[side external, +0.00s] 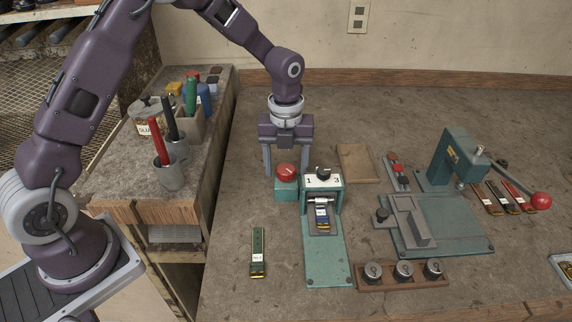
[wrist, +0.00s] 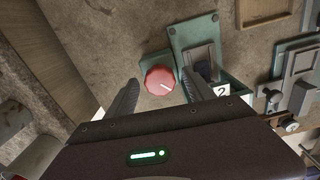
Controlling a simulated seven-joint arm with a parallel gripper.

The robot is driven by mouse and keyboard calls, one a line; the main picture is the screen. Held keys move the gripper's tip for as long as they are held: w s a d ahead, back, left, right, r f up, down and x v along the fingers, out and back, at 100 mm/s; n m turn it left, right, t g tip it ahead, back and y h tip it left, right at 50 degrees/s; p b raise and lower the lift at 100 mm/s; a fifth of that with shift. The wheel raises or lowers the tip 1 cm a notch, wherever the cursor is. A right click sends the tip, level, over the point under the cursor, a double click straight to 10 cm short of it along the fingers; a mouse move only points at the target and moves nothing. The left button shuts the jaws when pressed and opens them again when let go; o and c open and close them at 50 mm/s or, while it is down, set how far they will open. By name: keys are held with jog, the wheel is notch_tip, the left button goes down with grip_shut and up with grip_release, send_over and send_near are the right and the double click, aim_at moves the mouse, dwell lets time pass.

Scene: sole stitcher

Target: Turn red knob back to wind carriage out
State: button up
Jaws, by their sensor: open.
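The red knob (side external: 287,172) sits on top of a small teal box (side external: 286,190). In the wrist view the red knob (wrist: 159,80) shows between my fingers, with a white line toward its lower right. My gripper (side external: 287,170) points down over the box, open, one finger on each side of the knob; I cannot tell whether either touches it. To the right stands a teal unit (side external: 323,183) with a black selector and the figures 1 and 3. A blue-labelled piece (side external: 322,217) lies in its front slot, above a long teal base plate (side external: 328,262).
A green strip (side external: 258,252) lies front left. Three round weights (side external: 403,270) stand in a wooden rack at the front. A teal press (side external: 453,160) with a red-balled lever stands right. A side bench (side external: 160,200) with pen cups is left.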

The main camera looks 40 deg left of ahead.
grip_shut()
